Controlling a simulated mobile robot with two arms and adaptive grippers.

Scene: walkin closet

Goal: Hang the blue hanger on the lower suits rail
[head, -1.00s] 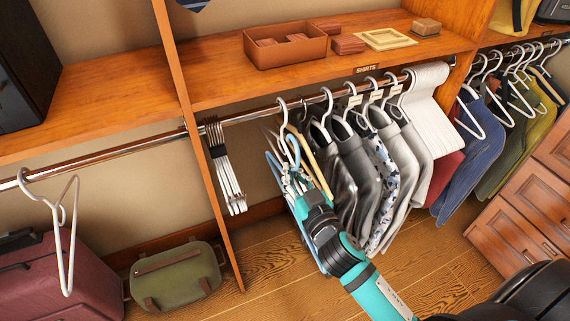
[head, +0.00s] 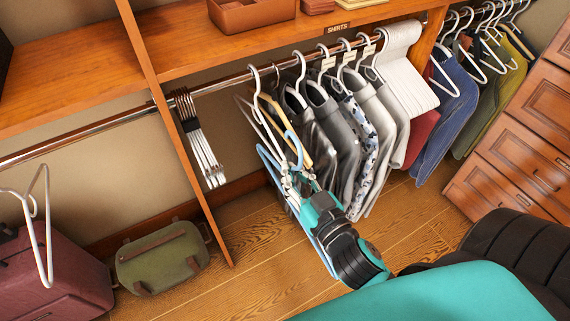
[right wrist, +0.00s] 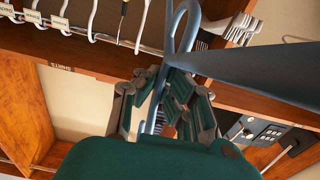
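The blue hanger (head: 296,150) is in my right gripper (head: 300,192), in front of and below the shirts rail. Its hook points up, apart from the rail, near a white hanger and a wooden hanger. In the right wrist view the fingers (right wrist: 166,100) close around the blue hanger (right wrist: 184,28) at its neck. Much of its body is behind my arm. A rail (head: 80,140) runs across the left bay; no suits label is readable, so I cannot tell whether it is the suits rail. My left gripper is not in view.
Shirts on white hangers (head: 345,130) crowd the middle rail (head: 235,105). Bundled white hangers (head: 200,145) hang beside the wooden divider (head: 165,120). A white hanger (head: 45,225) hangs at far left above a maroon suitcase (head: 50,280). A green bag (head: 160,258) lies on the floor; drawers (head: 520,160) stand right.

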